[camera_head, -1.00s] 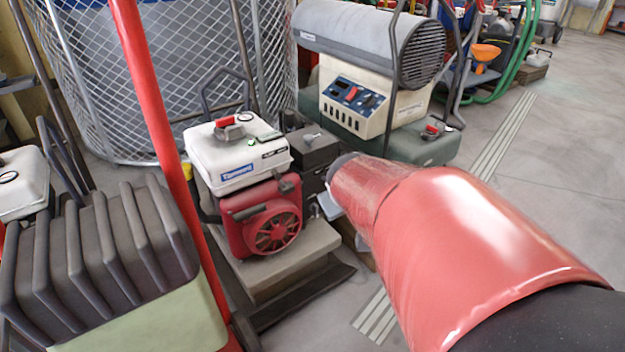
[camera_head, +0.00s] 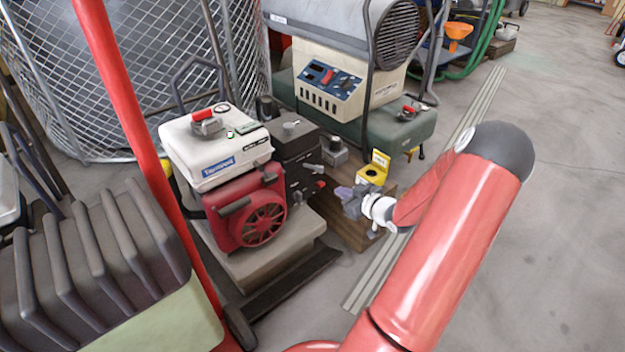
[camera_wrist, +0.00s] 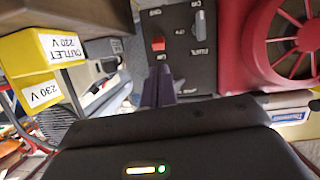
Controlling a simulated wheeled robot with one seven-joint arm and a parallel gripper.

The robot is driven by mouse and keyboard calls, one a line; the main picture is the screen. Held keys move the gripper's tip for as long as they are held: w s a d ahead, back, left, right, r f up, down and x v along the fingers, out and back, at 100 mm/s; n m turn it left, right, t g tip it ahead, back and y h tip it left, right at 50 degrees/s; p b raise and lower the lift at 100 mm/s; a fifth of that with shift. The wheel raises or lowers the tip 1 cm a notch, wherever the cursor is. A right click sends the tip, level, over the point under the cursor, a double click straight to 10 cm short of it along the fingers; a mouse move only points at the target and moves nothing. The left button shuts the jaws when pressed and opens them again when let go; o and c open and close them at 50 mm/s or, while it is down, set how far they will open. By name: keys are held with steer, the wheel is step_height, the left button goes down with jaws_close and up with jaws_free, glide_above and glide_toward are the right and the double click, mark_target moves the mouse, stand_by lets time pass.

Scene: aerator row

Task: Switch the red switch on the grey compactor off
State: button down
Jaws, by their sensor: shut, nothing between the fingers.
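The compactor (camera_head: 262,262) stands in the middle of the head view, with a grey base, a red engine and a white tank. Its red switch (camera_head: 320,184) is small, on the dark panel at its right side. In the wrist view the red switch (camera_wrist: 158,43) sits on the dark panel (camera_wrist: 180,60), beside a grey lever (camera_wrist: 198,22). My gripper (camera_head: 346,198) is shut and empty, to the right of the panel. In the wrist view its fingertips (camera_wrist: 164,82) point toward the panel, just below the switch. I cannot tell whether they touch anything.
A yellow outlet box (camera_head: 372,172) stands close behind my gripper; it shows large at left in the wrist view (camera_wrist: 40,50). A heater (camera_head: 325,98) on a green tank is behind. A red pole (camera_head: 130,90) and dark ribbed casing (camera_head: 100,260) are at left. Floor at right is clear.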

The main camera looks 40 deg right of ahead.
mark_target(317, 184)
steer(key=shift+s+d+f+t+y, duration=0.15)
steer(key=shift+s+t, duration=0.1)
steer(key=shift+t, duration=0.25)
steer(key=shift+s+f+t+y, duration=0.15)
steer(key=shift+s+t, duration=0.1)
steer(key=shift+t, duration=0.25)
steer(key=shift+r, duration=0.1)
steer(key=w, duration=0.3)
steer(key=w+f+b, duration=0.1)
steer(key=w, duration=0.2)
steer(key=w+a, duration=0.1)
steer(key=w, duration=0.3)
steer(key=shift+f, duration=0.25)
